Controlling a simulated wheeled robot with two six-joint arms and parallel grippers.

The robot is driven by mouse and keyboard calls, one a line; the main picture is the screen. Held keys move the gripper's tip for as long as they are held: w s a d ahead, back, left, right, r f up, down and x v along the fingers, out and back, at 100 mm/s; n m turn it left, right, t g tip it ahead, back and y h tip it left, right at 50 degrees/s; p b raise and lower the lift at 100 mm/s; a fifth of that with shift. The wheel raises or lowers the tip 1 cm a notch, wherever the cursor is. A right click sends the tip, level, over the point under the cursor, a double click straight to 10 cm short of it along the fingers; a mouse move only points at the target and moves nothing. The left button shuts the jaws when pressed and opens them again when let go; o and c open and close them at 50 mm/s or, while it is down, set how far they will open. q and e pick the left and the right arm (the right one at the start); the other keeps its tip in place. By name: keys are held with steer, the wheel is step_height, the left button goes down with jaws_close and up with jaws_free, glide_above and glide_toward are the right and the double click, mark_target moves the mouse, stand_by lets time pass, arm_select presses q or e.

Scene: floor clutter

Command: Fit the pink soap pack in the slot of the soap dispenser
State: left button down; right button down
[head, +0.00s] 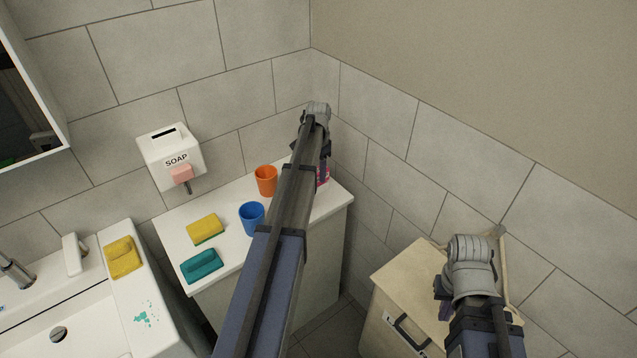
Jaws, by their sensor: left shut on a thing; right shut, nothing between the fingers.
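The white soap dispenser (155,157) is fixed to the tiled wall at the left in the head view. It has a dark slot in its top, a SOAP label and a pink button above a spout. My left gripper (325,152) is over the back right of the white counter, well to the right of the dispenser. It is shut on the pink soap pack (323,176), which shows only partly at the right edge of my arm. My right gripper (443,296) is shut and empty by the wooden cabinet at the lower right; my wrist partly hides its fingers.
The white counter (318,212) holds an orange cup (266,181), a blue cup (251,218), a yellow sponge (205,229) and a teal sponge (202,266). A sink (80,335) with another yellow sponge (123,257) is at the left. The wooden cabinet (400,274) stands lower right.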

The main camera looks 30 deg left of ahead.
arm_select(q)
steer(key=shift+f+b, duration=0.5)
steer(key=shift+f, duration=0.05)
arm_select(e)
steer(key=shift+f, duration=0.55)
arm_select(q)
steer(key=shift+c, duration=1.8)
jaws_free()
steer(key=shift+r, duration=0.1)
step_height(320, 180, up, 9)
steer(key=p, duration=0.9)
arm_select(e)
step_height(320, 180, up, 9)
